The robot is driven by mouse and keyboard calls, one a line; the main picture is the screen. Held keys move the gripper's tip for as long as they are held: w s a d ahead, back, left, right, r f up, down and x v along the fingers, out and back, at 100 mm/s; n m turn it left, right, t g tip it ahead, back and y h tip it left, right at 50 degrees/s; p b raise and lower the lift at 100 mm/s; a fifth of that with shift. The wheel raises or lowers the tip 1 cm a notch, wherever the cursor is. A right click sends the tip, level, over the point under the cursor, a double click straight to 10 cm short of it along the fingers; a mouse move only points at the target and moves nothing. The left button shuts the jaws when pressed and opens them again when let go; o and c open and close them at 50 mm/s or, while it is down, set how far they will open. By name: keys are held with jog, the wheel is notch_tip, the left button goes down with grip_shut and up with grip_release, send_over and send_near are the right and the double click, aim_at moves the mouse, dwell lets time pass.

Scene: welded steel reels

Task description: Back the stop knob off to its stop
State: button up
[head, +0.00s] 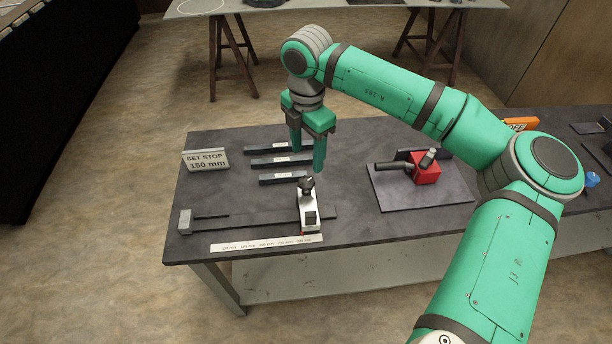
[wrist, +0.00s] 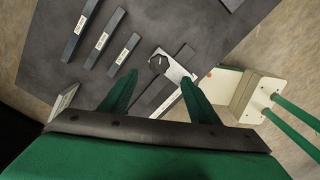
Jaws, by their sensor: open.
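The stop knob (head: 307,184) is a black knob on top of the white stop block (head: 309,211), which sits on the dark rail (head: 262,221) near the table's front. My gripper (head: 307,160) is open and empty above the table, just behind and above the knob, apart from it. In the wrist view, the knob (wrist: 158,62) shows ahead of and between my fingertips (wrist: 158,82), with the white block (wrist: 175,69) beside it. A sign (head: 206,160) reading "SET STOP 150 mm" stands at the table's left.
Several dark labelled bars (head: 281,162) lie behind the rail. A scale strip (head: 266,243) lies along the front edge. A grey end block (head: 185,221) is at the rail's left. A red clamp (head: 426,168) sits on a plate (head: 400,200) to the right.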

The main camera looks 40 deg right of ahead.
aim_at(306, 181)
notch_tip(306, 181, down, 10)
jog(key=shift+r, duration=0.15)
jog(key=shift+a, duration=0.1)
jog(key=shift+c, duration=0.3)
jog(key=shift+w, duration=0.1)
jog(key=c, duration=1)
